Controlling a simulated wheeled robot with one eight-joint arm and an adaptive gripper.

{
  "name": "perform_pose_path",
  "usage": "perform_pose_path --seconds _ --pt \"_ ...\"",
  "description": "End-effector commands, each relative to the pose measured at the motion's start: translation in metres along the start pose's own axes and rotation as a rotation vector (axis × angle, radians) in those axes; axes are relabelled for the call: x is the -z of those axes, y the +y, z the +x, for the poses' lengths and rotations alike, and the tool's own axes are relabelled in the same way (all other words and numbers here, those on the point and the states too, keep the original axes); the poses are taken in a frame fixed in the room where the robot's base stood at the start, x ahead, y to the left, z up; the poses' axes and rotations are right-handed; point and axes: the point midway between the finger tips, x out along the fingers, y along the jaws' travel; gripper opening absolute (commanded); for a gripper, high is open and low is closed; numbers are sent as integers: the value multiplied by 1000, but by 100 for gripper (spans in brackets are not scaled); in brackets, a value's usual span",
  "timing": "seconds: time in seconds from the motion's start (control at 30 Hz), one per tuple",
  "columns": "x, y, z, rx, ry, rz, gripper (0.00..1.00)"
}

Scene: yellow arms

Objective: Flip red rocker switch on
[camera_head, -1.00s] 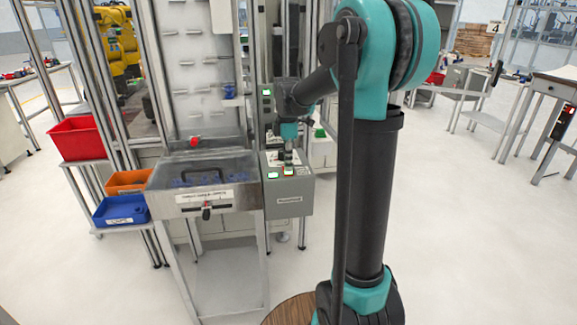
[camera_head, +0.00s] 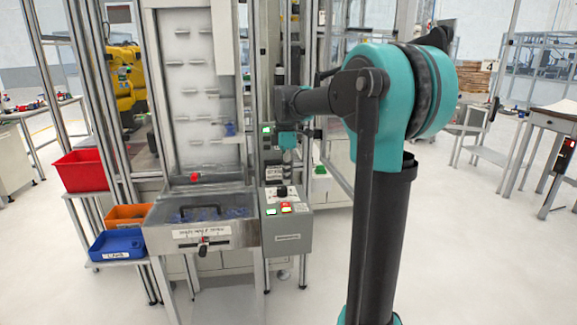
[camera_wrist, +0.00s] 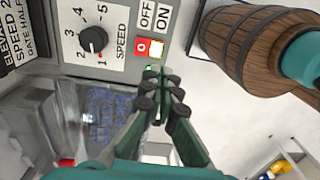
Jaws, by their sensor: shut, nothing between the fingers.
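In the wrist view the switch (camera_wrist: 143,47) shows a red half with a round mark beside the OFF label (camera_wrist: 146,16) and a paler half beside the ON label (camera_wrist: 162,24). I cannot tell which half is pressed in. My gripper (camera_wrist: 158,80) is shut and empty, its tips just below the switch in that view. In the head view my gripper (camera_head: 287,165) hangs above the box, apart from the switch.
The black speed knob (camera_wrist: 93,39) is left of the switch. A metal tray with a clear cover (camera_head: 203,230) adjoins the box. Red (camera_head: 80,170), orange (camera_head: 126,215) and blue (camera_head: 117,244) bins stand at left. Open floor lies to the right.

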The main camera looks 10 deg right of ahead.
Motion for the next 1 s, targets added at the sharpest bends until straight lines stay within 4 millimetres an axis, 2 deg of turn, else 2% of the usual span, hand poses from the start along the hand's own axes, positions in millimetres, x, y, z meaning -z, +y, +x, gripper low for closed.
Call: perform_pose_path --seconds 0.1,0.3,0.73,0.87,0.97,1.0 --pt "0 -4 -22 0 0 0 0" --pt "0 -8 -43 0 0 0 0" --pt "0 -9 -47 0 0 2 0" --pt "-4 -15 -32 -19 3 72 0" --pt "-12 -31 -2 -60 13 228 0" --pt "-16 -40 14 -82 21 313 0"
